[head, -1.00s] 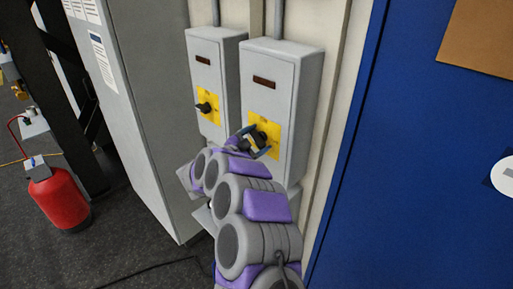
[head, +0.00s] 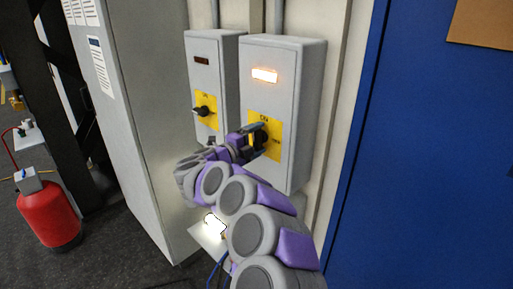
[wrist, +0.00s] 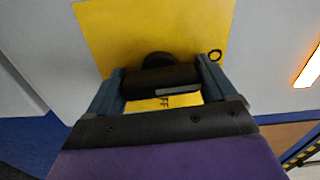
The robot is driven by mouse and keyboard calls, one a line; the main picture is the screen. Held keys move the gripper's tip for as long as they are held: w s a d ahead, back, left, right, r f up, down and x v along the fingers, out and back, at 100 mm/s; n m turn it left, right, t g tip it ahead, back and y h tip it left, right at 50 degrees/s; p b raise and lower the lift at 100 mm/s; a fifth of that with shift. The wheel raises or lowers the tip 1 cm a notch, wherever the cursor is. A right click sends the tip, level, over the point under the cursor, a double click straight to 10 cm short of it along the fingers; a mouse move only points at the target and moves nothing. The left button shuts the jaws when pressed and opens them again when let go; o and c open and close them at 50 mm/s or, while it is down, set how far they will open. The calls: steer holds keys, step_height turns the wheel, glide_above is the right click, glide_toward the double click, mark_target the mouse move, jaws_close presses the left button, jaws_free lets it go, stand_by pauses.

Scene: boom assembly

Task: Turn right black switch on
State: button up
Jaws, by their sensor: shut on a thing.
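The right black switch (wrist: 158,84) sits on the yellow plate (wrist: 125,35) of the right grey box (head: 306,110). My gripper (head: 257,140) has its two fingers closed on either side of the switch handle, as the wrist view also shows. The head view mostly hides the switch behind the fingers. The lamp window (head: 265,75) on the right box glows bright. Letters reading "FF" show beneath the handle in the wrist view. The left black switch (head: 202,111) stands on its own yellow plate, apart from my gripper.
The left grey box (head: 211,77) has a dark window. A tall grey cabinet (head: 145,120) stands left of the boxes and a blue panel (head: 420,160) to the right. A red extinguisher (head: 48,217) stands on the dark floor. A bright light shows below the boxes.

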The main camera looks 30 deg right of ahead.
steer(key=shift+s+f+m+b, duration=0.1)
steer(key=shift+f+m+b, duration=0.15)
steer(key=shift+m+b, duration=0.35)
steer(key=o, duration=0.6)
steer(key=shift+o, duration=1.3)
steer(key=shift+r, duration=0.1)
steer(key=p+v, duration=0.3)
steer(key=v, duration=1.4)
steer(key=shift+a, duration=0.35)
